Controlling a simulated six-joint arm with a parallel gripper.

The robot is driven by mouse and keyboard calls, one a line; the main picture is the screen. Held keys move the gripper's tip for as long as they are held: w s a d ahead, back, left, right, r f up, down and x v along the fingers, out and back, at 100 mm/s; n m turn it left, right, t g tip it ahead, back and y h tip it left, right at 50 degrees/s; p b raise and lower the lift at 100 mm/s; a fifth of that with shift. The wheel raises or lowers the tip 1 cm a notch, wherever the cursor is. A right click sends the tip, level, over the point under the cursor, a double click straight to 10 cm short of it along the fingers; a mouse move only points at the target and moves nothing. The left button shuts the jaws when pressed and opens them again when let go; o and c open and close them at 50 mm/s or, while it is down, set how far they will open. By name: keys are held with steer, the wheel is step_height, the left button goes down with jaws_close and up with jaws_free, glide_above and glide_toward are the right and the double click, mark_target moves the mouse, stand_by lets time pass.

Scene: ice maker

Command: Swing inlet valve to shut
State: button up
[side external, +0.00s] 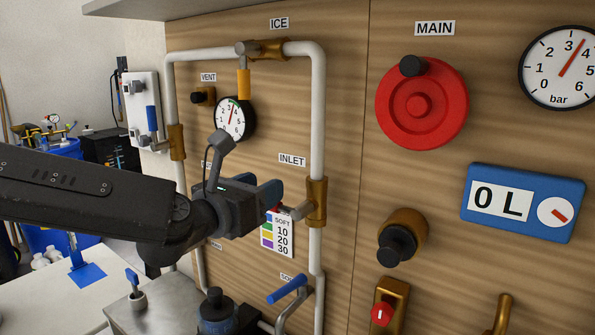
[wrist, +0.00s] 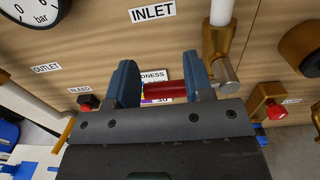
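The inlet valve (side external: 316,202) is a brass body on the white vertical pipe under the INLET label. It also shows in the wrist view (wrist: 220,45), with a metal stem (wrist: 226,76) at its lower end. Its red handle (wrist: 165,88) runs sideways to the left from the stem, across the gap between my fingers. In the side view the handle is mostly hidden by my gripper (side external: 268,192). My gripper's blue fingers (wrist: 160,80) are spread wide apart, one near each end of the visible red part. I cannot tell whether either finger touches the handle.
A hardness card (side external: 279,236) hangs behind the fingers. A pressure gauge (side external: 235,119) sits up left, a blue-handled soft-water tap (side external: 287,289) below. A red bleed knob (wrist: 85,103) lies left of the fingers.

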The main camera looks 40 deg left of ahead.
steer(key=s+f, duration=0.1)
steer(key=s, duration=0.6)
steer(key=shift+d+f, duration=0.15)
steer(key=shift+d, duration=0.05)
stand_by(0.6)
steer(key=s+a+f+n+g+y, duration=0.35)
steer(key=a+n, duration=0.25)
steer(key=n, duration=0.3)
steer(key=s+a+f+n+g+y, duration=0.2)
steer(key=s+a+f+n+g, duration=0.15)
steer(key=a+n, duration=0.35)
steer(key=s+d+f+n+g+h, duration=0.3)
steer(key=s+n, duration=0.5)
steer(key=n, duration=1.1)
steer(key=f+g+h, duration=0.1)
steer(key=g+h, duration=0.1)
steer(key=h, duration=0.1)
steer(key=shift+s+f+n+g, duration=0.15)
steer(key=shift+s+n+g, duration=0.15)
steer(key=shift+n, duration=0.1)
